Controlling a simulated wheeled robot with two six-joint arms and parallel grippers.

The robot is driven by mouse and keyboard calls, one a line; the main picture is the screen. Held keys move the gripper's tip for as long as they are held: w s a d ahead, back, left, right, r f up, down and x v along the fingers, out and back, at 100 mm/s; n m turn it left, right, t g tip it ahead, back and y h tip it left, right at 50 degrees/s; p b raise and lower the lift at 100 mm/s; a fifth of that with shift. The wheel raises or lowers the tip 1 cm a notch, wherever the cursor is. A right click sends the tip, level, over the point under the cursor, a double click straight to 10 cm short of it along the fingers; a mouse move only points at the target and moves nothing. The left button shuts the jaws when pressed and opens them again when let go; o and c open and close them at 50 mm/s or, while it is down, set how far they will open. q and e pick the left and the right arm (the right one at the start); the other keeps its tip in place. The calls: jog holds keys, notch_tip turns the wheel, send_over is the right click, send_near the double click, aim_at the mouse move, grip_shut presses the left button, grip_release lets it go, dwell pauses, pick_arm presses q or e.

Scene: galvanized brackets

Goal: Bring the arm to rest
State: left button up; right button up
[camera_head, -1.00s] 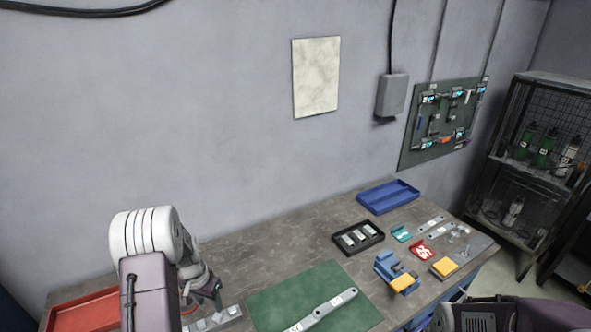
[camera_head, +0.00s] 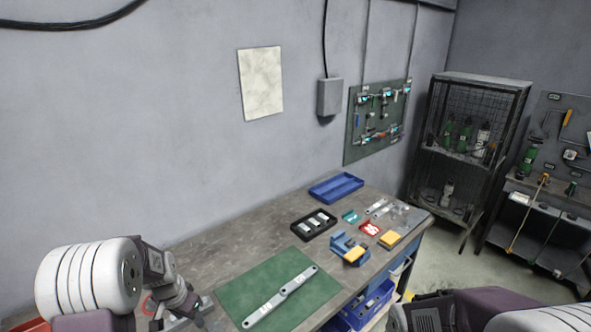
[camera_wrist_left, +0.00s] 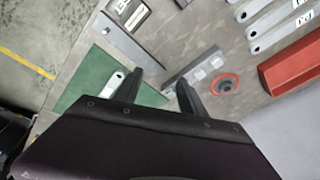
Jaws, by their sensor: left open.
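My left arm comes in at the lower left of the head view, bent down toward the workbench (camera_head: 215,240). Its gripper (camera_head: 188,308) is at the left end of the green mat (camera_head: 240,292), partly cut off by the frame's bottom. In the left wrist view the two dark fingers (camera_wrist_left: 159,84) are apart with nothing between them. A metal bar with small blocks (camera_wrist_left: 200,68) lies on the bench beyond the fingertips. Part of my right arm shows at the lower right of the head view; its gripper is not seen.
A long metal bracket (camera_head: 280,296) lies on the mat. A black tray (camera_head: 297,229), blue tray (camera_head: 337,178) and blue-yellow fixture (camera_head: 346,246) stand to the right. The wall backs the bench.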

pick_arm(q)
jog(key=s+d+r+m+b, duration=0.1)
jog(key=s+d+r+b, duration=0.15)
jog(key=s+d, duration=0.5)
jog(key=s+d+f+n+g, duration=0.1)
jog(key=s+d+f+n, duration=0.1)
jog(key=s, duration=0.7)
jog(key=d+n, duration=0.1)
jog(key=n, duration=0.1)
jog(key=shift+s+d+f+n+b, duration=0.2)
jog(key=shift+s+d+n+b, duration=0.1)
jog(key=shift+n, duration=0.1)
